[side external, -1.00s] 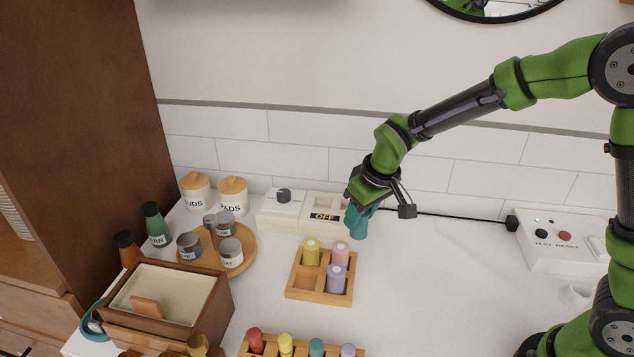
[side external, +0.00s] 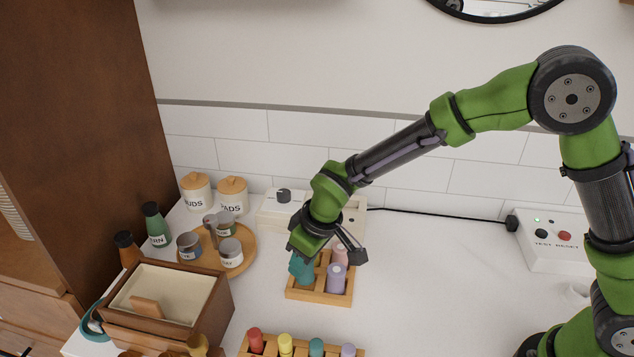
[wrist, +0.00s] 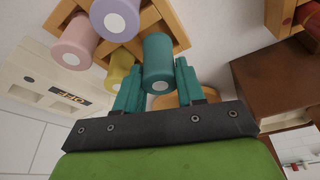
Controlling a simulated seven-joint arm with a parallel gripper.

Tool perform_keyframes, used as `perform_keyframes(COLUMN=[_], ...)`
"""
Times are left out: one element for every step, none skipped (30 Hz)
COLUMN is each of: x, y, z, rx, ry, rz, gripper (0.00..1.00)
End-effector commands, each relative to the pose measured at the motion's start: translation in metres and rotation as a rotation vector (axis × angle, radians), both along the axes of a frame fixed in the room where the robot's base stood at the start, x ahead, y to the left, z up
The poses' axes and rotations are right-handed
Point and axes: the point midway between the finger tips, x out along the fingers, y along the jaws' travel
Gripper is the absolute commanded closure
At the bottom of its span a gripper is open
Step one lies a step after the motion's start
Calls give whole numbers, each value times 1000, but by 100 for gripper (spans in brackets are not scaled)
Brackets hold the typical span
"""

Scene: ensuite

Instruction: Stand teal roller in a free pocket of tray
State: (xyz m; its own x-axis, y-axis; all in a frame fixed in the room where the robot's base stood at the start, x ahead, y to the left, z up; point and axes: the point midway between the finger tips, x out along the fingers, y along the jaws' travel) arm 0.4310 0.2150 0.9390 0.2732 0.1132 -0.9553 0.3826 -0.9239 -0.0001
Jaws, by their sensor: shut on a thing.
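My gripper (side external: 301,270) is over the left part of the small wooden tray (side external: 318,297). In the wrist view my gripper (wrist: 158,82) has its teal fingers shut on the teal roller (wrist: 158,58), one finger on each side. The roller's pale end faces the wrist camera. In the tray stand a purple roller (side external: 336,279), a pink roller (side external: 341,254) and a yellow roller (wrist: 119,72), which my gripper hides in the side view. The front left pocket is largely covered by my fingers. I cannot tell whether the roller's lower end is inside it.
A rack (side external: 270,350) with several coloured rollers stands in front. A wooden box (side external: 170,295) and a round tray (side external: 247,258) with tins are at left. A white switch box (side external: 281,208) is behind.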

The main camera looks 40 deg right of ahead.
Motion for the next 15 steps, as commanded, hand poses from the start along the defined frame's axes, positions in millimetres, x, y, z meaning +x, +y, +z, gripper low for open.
perform_keyframes(x=[0, -1, 0, 0, 0, 0, 0, 0, 0, 0, 0, 0, 0, 0, 0], y=[0, 0, 0, 0, 0, 0, 0, 0, 0, 0, 0, 0, 0, 0, 0], z=[-9, -13, -17, -19, -20, -21, -21, -21, -21, -21, -21, -21, -21, -22, -23], rx=[-3, -2, -1, -1, 0, 0, 0, 1, 1, 1, 1, 1, 1, 0, 0], ry=[3, 4, 2, 2, 2, 1, 0, -1, -1, -1, -1, -1, -1, 0, 0], rz=[1, 1, 1, 0, -1, -1, -1, -1, -1, -1, -1, -1, -1, -1, -1], gripper=[92, 92, 92, 92, 92, 92, 92, 92, 92, 92, 92, 92, 92, 92, 92])
